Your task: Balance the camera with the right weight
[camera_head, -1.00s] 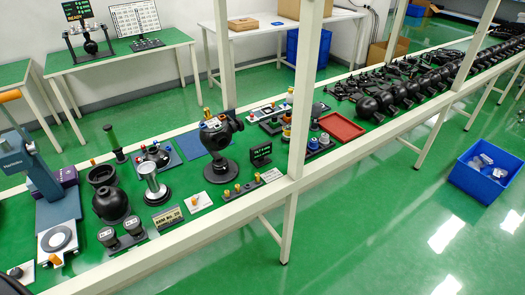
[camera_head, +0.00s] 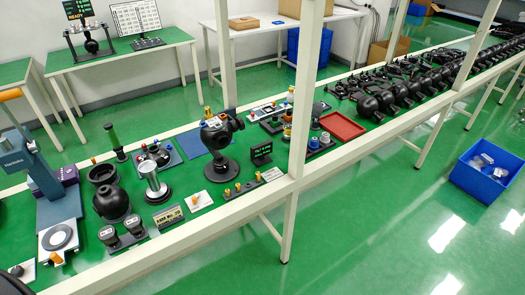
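A round black camera (camera_head: 222,137) stands on a dark round-based stand on the green bench, with a gold cylinder (camera_head: 207,113) upright at its upper left. A small black display (camera_head: 261,154) with green text, too small to read, stands just right of it. A dark rack (camera_head: 245,187) with several gold-topped pieces lies in front. Small weight-like cylinders, some blue or red (camera_head: 313,144), stand in a holder right of the display; I cannot read any markings. Neither of my grippers can be made out in the head view.
A blue press (camera_head: 25,165) stands at the bench's left end. A red tray (camera_head: 342,127) lies empty right of the holder. Cream posts (camera_head: 303,90) rise along the bench's front edge. Several black camera units (camera_head: 400,93) line its far right. A blue bin (camera_head: 487,172) sits on the floor.

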